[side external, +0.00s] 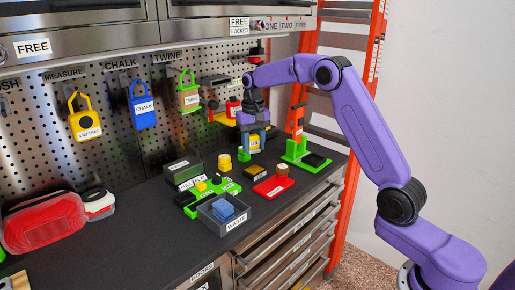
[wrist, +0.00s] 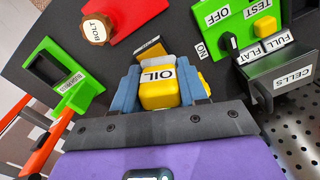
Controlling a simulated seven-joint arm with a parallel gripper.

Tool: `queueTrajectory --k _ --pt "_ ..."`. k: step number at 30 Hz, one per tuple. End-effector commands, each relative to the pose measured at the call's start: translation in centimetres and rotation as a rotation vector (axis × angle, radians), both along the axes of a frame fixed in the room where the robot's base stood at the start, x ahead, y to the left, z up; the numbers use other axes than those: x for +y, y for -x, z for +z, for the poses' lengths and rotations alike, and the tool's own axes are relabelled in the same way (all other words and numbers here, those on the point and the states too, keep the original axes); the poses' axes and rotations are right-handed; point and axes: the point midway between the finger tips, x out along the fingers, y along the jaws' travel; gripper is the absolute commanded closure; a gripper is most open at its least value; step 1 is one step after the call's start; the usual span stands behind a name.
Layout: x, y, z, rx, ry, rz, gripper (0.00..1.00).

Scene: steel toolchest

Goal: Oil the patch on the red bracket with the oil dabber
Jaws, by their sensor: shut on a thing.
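My gripper (side external: 254,131) is shut on the oil dabber (side external: 254,143), a yellow block with a white OIL label. In the wrist view the dabber (wrist: 158,95) sits between the blue fingers of my gripper (wrist: 163,85), with a pale grey part beyond it. A red plate (side external: 267,188) lies on the bench with a brown-and-white bolt on it; the red plate (wrist: 127,15) also shows at the top of the wrist view, apart from the dabber. Another red piece (side external: 233,106) is at the pegboard behind my gripper. I cannot tell which is the bracket, and no patch is clear.
A green stand (side external: 303,157) with a dark pad is right of my gripper. A green test board (side external: 214,190), a grey WASTE bin (side external: 222,222) and a yellow cylinder (side external: 224,162) stand to the left.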

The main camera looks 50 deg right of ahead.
Motion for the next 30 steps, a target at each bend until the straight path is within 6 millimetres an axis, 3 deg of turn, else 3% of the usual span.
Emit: queueTrajectory --k 3,9,17,30 --pt "-1.3 -1.3 -0.7 0.000 0.000 -0.170 0.82" --pt "-2.5 -2.2 -1.3 -0.001 0.000 -0.324 0.82" --pt "-2.8 -2.4 -2.2 0.001 0.001 -0.366 0.82" --pt "-2.8 -2.4 -6.1 0.000 0.000 -0.363 0.82"
